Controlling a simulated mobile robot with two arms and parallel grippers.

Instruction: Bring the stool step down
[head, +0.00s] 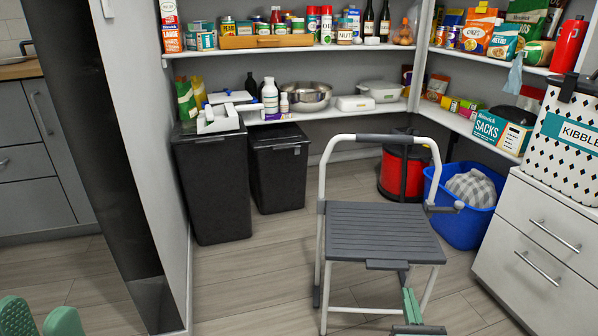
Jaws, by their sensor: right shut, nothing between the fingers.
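The step stool (384,229) stands unfolded on the floor in the middle, with a pale tubular frame and a dark grey ribbed step. The step looks roughly level, with a small lip at the middle of its front edge. My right gripper (408,294) is shut and empty, its green fingers upright just below the step's front edge, right of centre. I cannot tell whether it touches the stool. My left gripper (39,316) is at the bottom left corner, far from the stool. Its two green fingertips show a gap, and the rest is cut off.
Two black bins (213,185) stand left of the stool. A blue tub (460,222) with a cloth and a red canister (390,173) stand behind it to the right. White drawers (540,250) stand at right, a wall edge (150,165) at left. Floor left of the stool is clear.

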